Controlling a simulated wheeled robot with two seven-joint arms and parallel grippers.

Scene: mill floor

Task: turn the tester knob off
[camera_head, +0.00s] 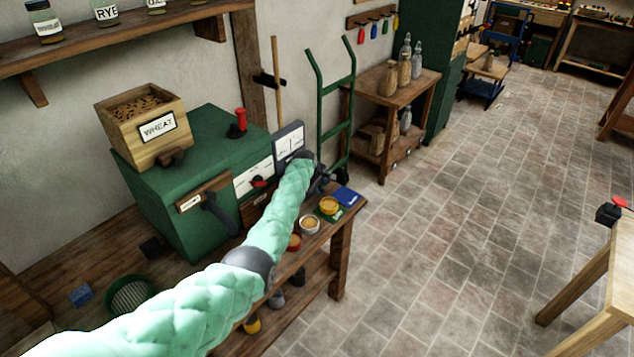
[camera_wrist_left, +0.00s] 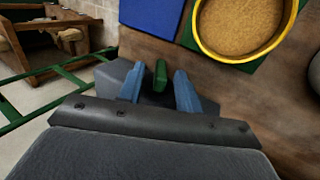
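The tester (camera_head: 288,142) is a grey box with a pale meter face, standing on the wooden bench just right of the green mill. My left arm covers its lower part in the head view. In the left wrist view a small green knob (camera_wrist_left: 160,75) stands out from the dark grey tester body (camera_wrist_left: 112,74). My left gripper (camera_wrist_left: 158,88) has its two blue fingers on either side of the knob. Narrow gaps show between the fingers and the knob, so it looks open. In the head view the left gripper (camera_head: 322,178) is small and partly hidden. My right gripper is not in view.
A yellow-rimmed grain bowl (camera_wrist_left: 240,25) and a blue item (camera_wrist_left: 150,14) lie close beside the gripper. The green mill (camera_head: 205,170) carries a wheat hopper (camera_head: 145,125). A green hand truck (camera_head: 335,110) stands behind the bench.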

